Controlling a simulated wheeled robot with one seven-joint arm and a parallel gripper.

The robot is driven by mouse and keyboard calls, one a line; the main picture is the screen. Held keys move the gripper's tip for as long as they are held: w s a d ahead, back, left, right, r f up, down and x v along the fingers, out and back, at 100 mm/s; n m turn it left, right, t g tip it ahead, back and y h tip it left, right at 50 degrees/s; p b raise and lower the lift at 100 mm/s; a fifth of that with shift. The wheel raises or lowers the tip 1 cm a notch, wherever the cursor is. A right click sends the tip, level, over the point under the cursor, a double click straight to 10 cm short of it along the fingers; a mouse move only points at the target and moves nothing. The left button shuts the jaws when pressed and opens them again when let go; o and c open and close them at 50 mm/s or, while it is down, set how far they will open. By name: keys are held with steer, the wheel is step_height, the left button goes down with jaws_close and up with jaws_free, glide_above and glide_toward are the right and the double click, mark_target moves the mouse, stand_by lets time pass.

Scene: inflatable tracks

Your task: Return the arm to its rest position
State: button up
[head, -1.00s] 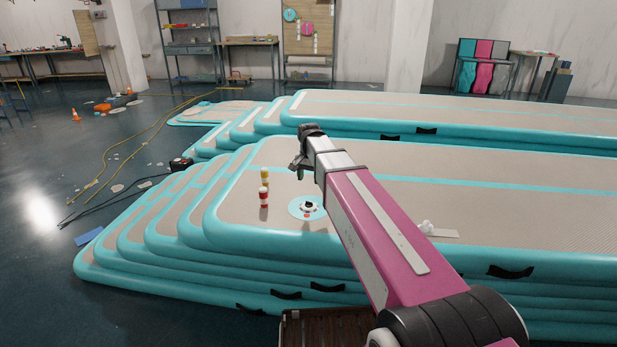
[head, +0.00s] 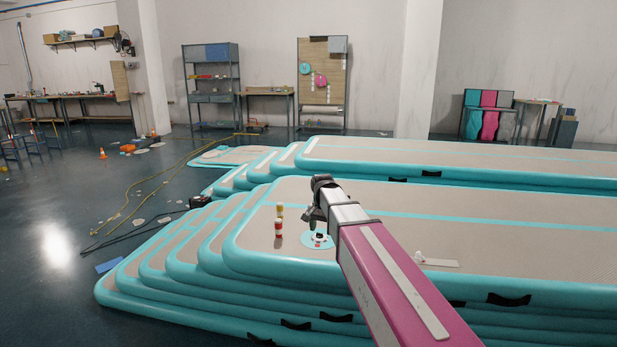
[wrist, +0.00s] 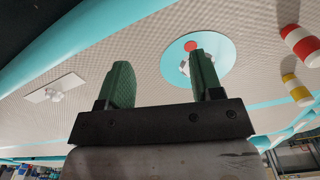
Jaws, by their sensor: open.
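My pink and white arm (head: 400,285) reaches out over the near track from the lower right in the head view. My gripper (head: 309,216) is at its far end, small and dark there. In the wrist view my gripper (wrist: 162,75) shows two green fingers set apart with nothing between them. Beyond the fingers lies a round teal and white disc (wrist: 228,60) with a small object on it, partly hidden by the right finger. In the head view the disc (head: 309,241) is just below the gripper. I cannot tell the exact height between them.
A red-and-white bottle (head: 278,229) and a yellow-topped one (head: 280,210) stand left of the disc on the stacked teal and beige track (head: 470,235). A flat plate (head: 440,263) lies to the right. A yellow hose (head: 140,188) crosses the open floor at left.

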steer(key=s+d+f+n, duration=0.2)
steer(key=s+d+f, duration=0.5)
steer(key=s, duration=0.3)
steer(key=s+d+f+n, duration=0.3)
steer(key=s+d+f, duration=0.4)
steer(key=s+f, duration=0.3)
steer(key=shift+s, duration=0.7)
